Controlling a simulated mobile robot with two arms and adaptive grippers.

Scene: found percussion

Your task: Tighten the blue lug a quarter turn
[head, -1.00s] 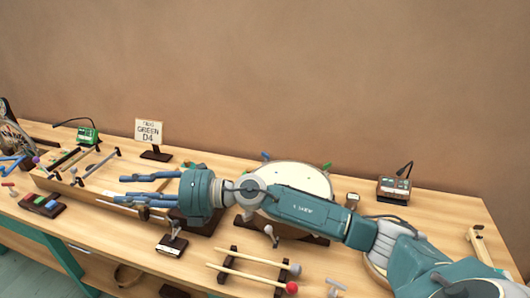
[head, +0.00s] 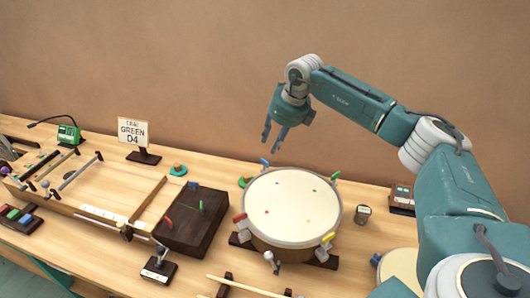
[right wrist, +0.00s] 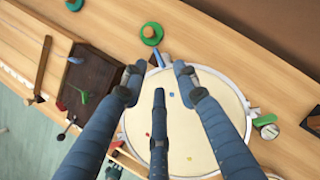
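The drum (head: 292,205) lies flat on the bench, with coloured lugs around its rim. The blue lug (head: 264,161) is at the back left of the rim. It also shows in the right wrist view (right wrist: 160,58), between the fingers. My right gripper (head: 273,146) is open and empty, pointing down above the blue lug, apart from it. In the right wrist view its fingers (right wrist: 158,78) are spread over the drum's rim. My left gripper is in no view.
A green round piece (head: 243,182) is close to the blue lug. A green lug (head: 334,174), red lug (head: 240,218) and yellow lug (head: 327,238) are on the rim. A dark wooden block (head: 190,222) stands left; a small cup (head: 362,214) stands right. The air behind the drum is clear.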

